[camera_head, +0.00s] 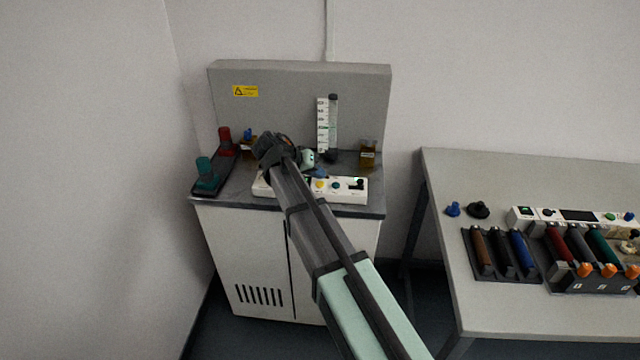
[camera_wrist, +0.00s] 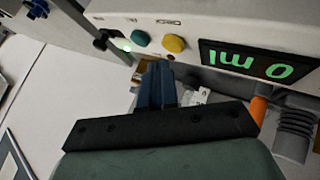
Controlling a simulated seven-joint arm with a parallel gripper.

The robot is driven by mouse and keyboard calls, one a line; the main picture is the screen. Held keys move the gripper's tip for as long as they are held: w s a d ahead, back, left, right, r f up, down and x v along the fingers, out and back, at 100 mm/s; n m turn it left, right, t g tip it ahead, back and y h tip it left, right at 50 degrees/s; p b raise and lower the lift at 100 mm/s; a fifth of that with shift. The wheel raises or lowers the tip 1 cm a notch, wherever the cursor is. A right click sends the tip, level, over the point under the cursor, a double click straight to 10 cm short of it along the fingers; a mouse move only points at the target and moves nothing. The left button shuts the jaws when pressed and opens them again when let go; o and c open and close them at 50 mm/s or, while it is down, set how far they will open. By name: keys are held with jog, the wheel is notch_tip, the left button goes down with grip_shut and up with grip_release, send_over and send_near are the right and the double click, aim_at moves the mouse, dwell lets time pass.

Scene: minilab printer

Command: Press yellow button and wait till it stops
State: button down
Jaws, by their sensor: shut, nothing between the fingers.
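The yellow button (camera_wrist: 174,44) is on the front of a white control panel (camera_wrist: 215,22) in the wrist view. It also shows in the head view (camera_head: 319,185). A teal button (camera_wrist: 141,38) sits beside it on the left. A dark display (camera_wrist: 250,66) to its right has green characters that read 0 ml, upside down. My gripper (camera_wrist: 158,66) is shut and empty, its blue fingertips just below the yellow button in the picture and seemingly apart from it. In the head view my gripper (camera_head: 320,172) is over the panel.
A glowing green light (camera_wrist: 122,45) is left of the buttons. An orange part (camera_wrist: 258,108) and a grey ribbed part (camera_wrist: 295,132) are right of my fingers. A measuring cylinder (camera_head: 333,125) stands behind the panel. A rack with red and green items (camera_head: 215,172) is at left.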

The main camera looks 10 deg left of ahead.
aim_at(317, 184)
jog(key=shift+f, duration=0.2)
dwell(0.5)
jog(key=shift+f, duration=0.25)
jog(key=shift+f, duration=0.45)
dwell(1.0)
jog(key=shift+r, duration=0.9)
jog(key=shift+r, duration=0.1)
jog(key=shift+r, duration=2.4)
